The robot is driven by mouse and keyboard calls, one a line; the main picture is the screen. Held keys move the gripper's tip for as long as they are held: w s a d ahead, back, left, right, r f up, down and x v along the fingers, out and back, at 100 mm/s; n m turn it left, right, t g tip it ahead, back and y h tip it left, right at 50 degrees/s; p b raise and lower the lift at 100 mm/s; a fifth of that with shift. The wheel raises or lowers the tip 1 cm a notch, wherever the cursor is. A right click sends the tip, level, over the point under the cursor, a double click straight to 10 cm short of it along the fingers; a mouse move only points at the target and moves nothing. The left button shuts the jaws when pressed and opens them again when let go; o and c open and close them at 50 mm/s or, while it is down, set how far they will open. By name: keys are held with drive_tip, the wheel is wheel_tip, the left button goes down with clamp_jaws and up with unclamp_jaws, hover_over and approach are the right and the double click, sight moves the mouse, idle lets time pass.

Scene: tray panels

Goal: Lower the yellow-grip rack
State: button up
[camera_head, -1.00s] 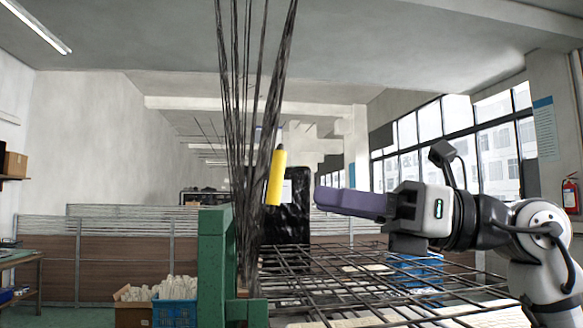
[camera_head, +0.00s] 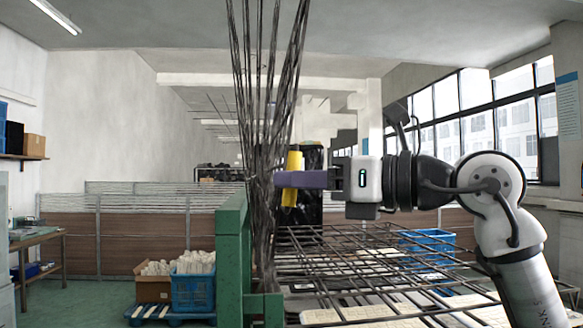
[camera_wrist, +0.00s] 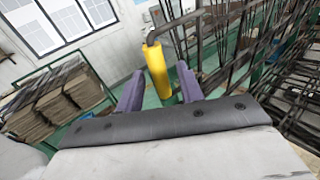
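The yellow grip (camera_head: 294,160) is an upright, slightly tilted cylinder at the edge of the raised rack (camera_head: 262,110), dark wire panels standing nearly vertical. My gripper (camera_head: 282,180) reaches in from the right, its purple finger crossing in front of the grip's lower middle. In the wrist view the yellow grip (camera_wrist: 156,62) runs between the two purple fingers of my gripper (camera_wrist: 160,72). The fingers are apart, with a visible gap on each side of the grip. The head view hides the far finger.
Lowered wire racks (camera_head: 370,265) lie flat in front, below my arm. A green post (camera_head: 232,260) stands at the rack's left. Another blue crate (camera_head: 428,243) is beyond the racks.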

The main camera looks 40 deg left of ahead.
drive_tip(key=shift+x, duration=0.95)
clamp_jaws()
